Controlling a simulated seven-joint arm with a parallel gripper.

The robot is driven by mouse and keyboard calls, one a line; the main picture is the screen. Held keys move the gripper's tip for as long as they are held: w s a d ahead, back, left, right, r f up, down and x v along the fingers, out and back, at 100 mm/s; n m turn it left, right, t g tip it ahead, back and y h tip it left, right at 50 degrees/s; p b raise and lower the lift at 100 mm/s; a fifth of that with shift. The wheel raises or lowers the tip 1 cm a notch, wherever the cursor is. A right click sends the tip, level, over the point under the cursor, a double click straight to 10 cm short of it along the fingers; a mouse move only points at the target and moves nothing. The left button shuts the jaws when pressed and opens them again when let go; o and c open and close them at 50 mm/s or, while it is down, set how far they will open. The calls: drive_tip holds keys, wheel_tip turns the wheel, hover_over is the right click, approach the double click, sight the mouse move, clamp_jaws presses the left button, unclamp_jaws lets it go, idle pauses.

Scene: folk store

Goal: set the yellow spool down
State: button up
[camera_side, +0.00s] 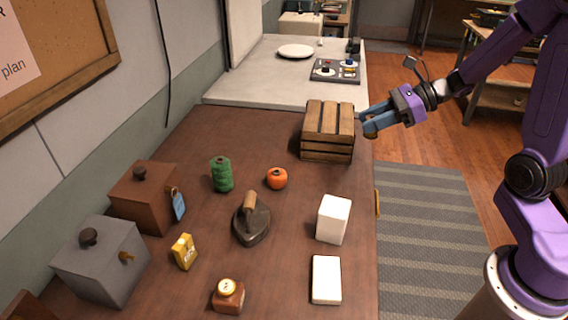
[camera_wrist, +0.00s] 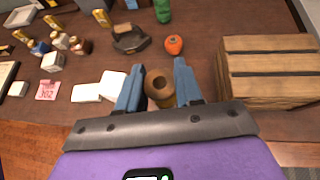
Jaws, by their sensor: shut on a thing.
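My gripper (camera_side: 372,121) is beside the right side of the wooden crate, raised near the table's right edge in the side view. In the wrist view, its blue fingers (camera_wrist: 160,88) are shut on the yellow spool (camera_wrist: 158,86), which shows a brown round end with a hole and a little yellow below. The spool points end-on toward the wrist camera.
The slatted wooden crate (camera_side: 327,139) stands close to my gripper; it also shows in the wrist view (camera_wrist: 268,72). A green spool (camera_side: 221,174), an orange round thing (camera_side: 277,178), an iron (camera_side: 251,222) and white boxes (camera_side: 333,219) stand on the brown table (camera_side: 290,262).

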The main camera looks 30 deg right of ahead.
drive_tip(key=s+a+f+n+g+h, duration=0.2)
drive_tip(key=s+a+f+n+g, duration=0.15)
drive_tip(key=n+g, duration=0.55)
drive_tip(key=s+a+f+n+g+h, duration=0.1)
drive_tip(key=s+a+f+n+g, duration=0.15)
drive_tip(key=s+n+g, duration=0.5)
drive_tip(key=w+d+r+n+t+h, duration=0.1)
drive_tip(key=w+d+n+t+h, duration=0.3)
drive_tip(key=n+h, duration=0.65)
drive_tip(key=w+n+t+h, duration=0.2)
drive_tip(key=w+n+h, duration=0.5)
drive_tip(key=n, duration=0.6)
drive_tip(key=w+a+r+n+t, duration=0.5)
drive_tip(key=w+n+t, duration=0.3)
drive_tip(key=shift+h, duration=0.25)
drive_tip(key=w+f, duration=0.4)
drive_tip(key=w+a+f, duration=0.1)
drive_tip(key=w+f, duration=0.4)
drive_tip(key=w+a+f, duration=0.1)
drive_tip(key=w+f, duration=0.4)
drive_tip(key=shift+a, duration=0.1)
drive_tip(key=shift+w+f, duration=0.2)
drive_tip(key=shift+f, duration=1.5)
